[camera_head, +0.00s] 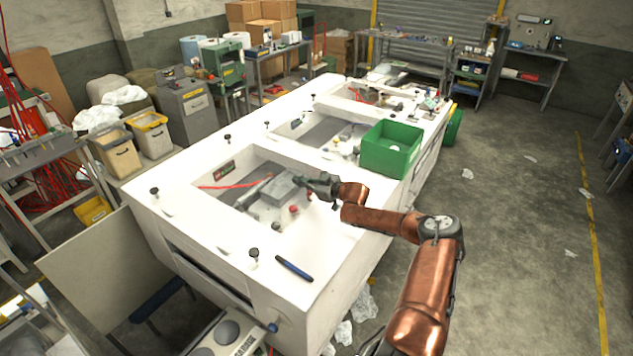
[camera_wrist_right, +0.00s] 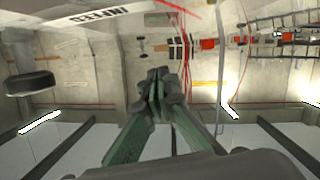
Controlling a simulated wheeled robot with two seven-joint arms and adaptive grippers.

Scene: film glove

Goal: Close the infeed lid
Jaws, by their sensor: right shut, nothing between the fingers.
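The long white machine (camera_head: 190,205) has several open-topped bays. My right gripper (camera_head: 308,183) is over the right side of the nearest bay, its copper arm coming in from the lower right. Its green fingers (camera_wrist_right: 156,82) are together and empty in the right wrist view. A white strip lettered INFEED (camera_wrist_right: 98,16) shows at the top left of that view. A pale flat panel (camera_head: 95,265) stands at the machine's near left end; I cannot tell whether it is the infeed lid. Whether the gripper touches anything is unclear. My left gripper is not in view.
A green crate (camera_head: 391,150) sits on the machine's right edge beyond the gripper. A dark blue bar-shaped item (camera_head: 294,268) lies on the near top. Black knobs (camera_head: 254,253) stick up along the top. The floor at the right (camera_head: 520,220) is mostly clear, with scraps.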

